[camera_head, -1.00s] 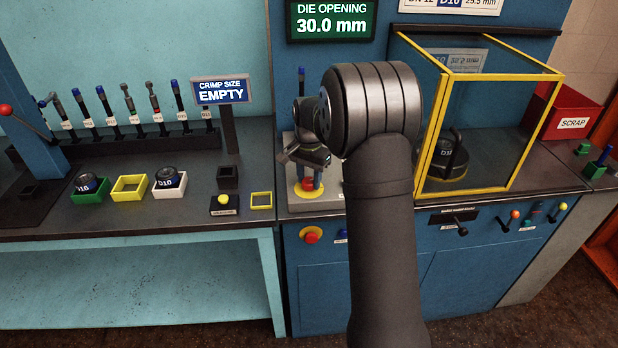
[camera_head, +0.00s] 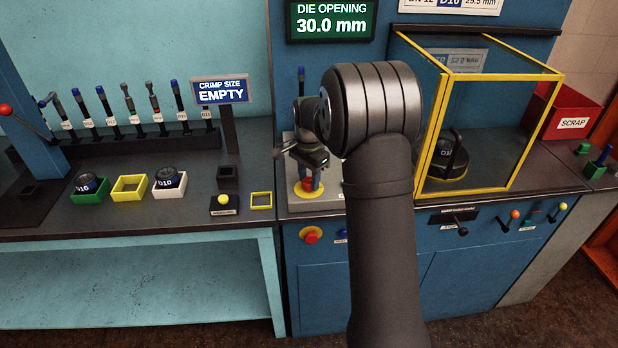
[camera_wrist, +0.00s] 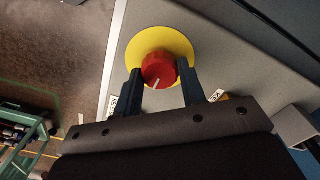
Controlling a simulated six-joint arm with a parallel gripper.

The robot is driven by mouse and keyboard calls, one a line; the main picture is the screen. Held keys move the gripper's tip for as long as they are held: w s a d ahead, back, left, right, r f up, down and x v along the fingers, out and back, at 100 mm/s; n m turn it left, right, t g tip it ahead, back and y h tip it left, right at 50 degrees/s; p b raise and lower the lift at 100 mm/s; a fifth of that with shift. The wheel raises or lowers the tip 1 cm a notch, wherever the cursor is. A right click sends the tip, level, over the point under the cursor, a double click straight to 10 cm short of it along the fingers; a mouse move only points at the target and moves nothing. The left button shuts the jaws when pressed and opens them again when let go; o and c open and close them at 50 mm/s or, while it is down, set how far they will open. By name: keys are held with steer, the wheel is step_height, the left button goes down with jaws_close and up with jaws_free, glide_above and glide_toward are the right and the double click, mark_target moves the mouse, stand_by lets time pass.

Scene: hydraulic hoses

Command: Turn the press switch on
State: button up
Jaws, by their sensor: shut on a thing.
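The press switch is a red rotary knob (camera_wrist: 158,69) on a yellow disc (camera_wrist: 187,45), seen near the top middle of the wrist view. A white line on the knob slants toward the lower left of that view. My gripper (camera_wrist: 160,77) has one blue finger on each side of the knob and is shut on it. In the head view my gripper (camera_head: 312,184) points down at the red knob (camera_head: 308,186) and its yellow disc (camera_head: 304,194) on the press's front deck. My arm partly hides this area there.
A red button (camera_head: 311,237) on a yellow plate sits on the press front below. A yellow-framed guard box (camera_head: 500,130) stands to the right. A small box with a yellow button (camera_head: 223,200) is to the left. The sign (camera_head: 221,90) reads EMPTY; the display (camera_head: 331,20) reads 30.0 mm.

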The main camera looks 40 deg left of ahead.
mark_target(309, 180)
steer(key=o, duration=1)
step_height(309, 180, up, 18)
steer(key=shift+f, duration=0.25)
step_height(309, 180, down, 18)
steer(key=shift+r, duration=0.2)
stand_by(0.4)
steer(key=shift+r, duration=0.1)
